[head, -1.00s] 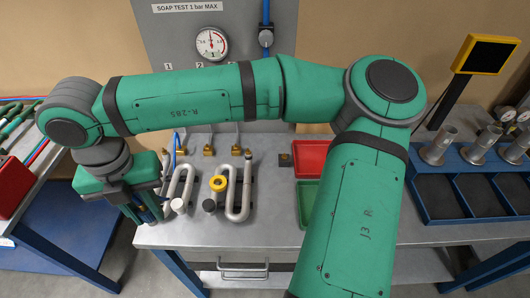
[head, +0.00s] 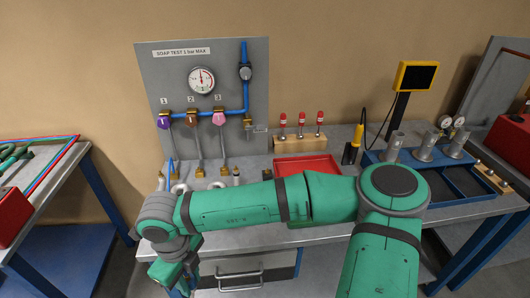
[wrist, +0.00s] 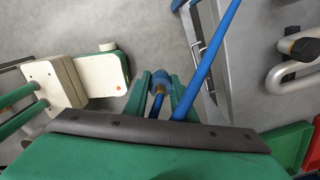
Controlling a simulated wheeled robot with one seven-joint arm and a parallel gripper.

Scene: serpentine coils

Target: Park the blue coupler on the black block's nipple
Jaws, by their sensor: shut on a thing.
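My gripper (wrist: 160,88) is shut on the blue coupler (wrist: 160,80), whose brass-coloured end shows between the green fingers in the wrist view. A blue hose (wrist: 214,52) runs past it on the right. In the head view my gripper (head: 178,282) is low at the left, in front of the bench's front edge, and the coupler cannot be made out there. A small dark block (head: 267,174), apparently the black block, stands on the bench left of the red tray, partly behind my arm. Its nipple is not clear.
The red tray (head: 332,162) lies on the bench (head: 240,240). A grey gauge panel (head: 178,70) stands behind, with a wooden rack (head: 300,144) to its right. Silver coils, mostly hidden by my arm, show a black-capped end (wrist: 303,46) in the wrist view. A drawer handle (head: 240,285) juts out in front.

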